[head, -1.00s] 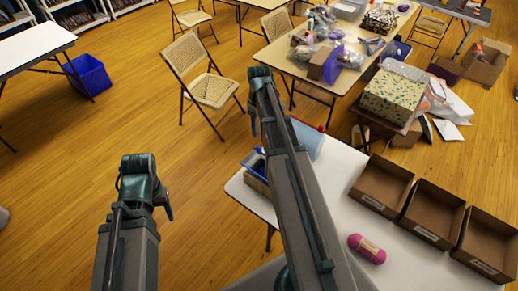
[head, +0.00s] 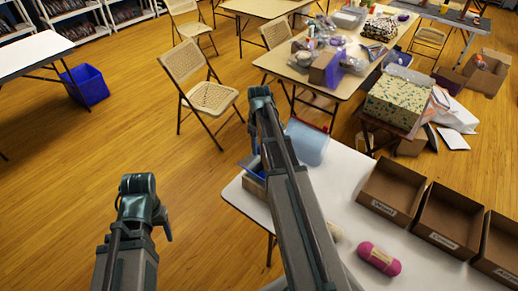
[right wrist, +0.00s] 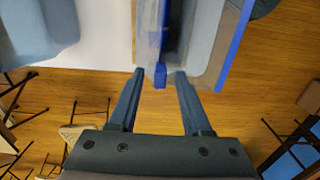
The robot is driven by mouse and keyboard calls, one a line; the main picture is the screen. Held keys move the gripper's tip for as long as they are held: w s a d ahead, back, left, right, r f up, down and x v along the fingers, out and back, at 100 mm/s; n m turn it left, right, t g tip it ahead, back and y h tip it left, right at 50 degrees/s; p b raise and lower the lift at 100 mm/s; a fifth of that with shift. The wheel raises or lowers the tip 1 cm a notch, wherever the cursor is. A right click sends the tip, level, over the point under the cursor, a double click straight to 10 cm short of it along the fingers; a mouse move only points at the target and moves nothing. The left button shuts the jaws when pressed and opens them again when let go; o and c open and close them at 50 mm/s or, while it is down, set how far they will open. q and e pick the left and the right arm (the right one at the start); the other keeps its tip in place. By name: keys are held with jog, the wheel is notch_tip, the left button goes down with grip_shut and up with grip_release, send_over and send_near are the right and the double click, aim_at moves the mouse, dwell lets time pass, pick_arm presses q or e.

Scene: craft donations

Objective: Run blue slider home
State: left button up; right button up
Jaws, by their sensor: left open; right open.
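The blue slider (right wrist: 160,76) is a small blue block at the near end of a greyish strip in the right wrist view. My right gripper (right wrist: 157,73) is open, its two fingers on either side of the slider with gaps showing; I cannot tell whether either touches it. A longer blue strip (right wrist: 236,42) runs along the edge to the right. In the head view the blue item (head: 250,164) is at the table's left corner, partly behind my right arm, which hides that gripper. My left gripper (head: 167,231) is off to the left, over the floor, mostly hidden by its arm.
The white table (head: 345,175) holds open brown boxes (head: 391,190) at right, a pink yarn roll (head: 379,259) and a light blue container (head: 307,142) with a red edge. Behind are a cluttered table (head: 345,85) and a folding chair (head: 211,97).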

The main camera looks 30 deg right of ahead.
grip_shut()
jog(key=shift+s, duration=0.1)
jog(key=s+d, duration=0.5)
jog(key=s, duration=0.8)
jog(key=shift+d, duration=0.2)
jog(key=shift+s, duration=0.1)
grip_release()
jog(key=shift+r, duration=0.2)
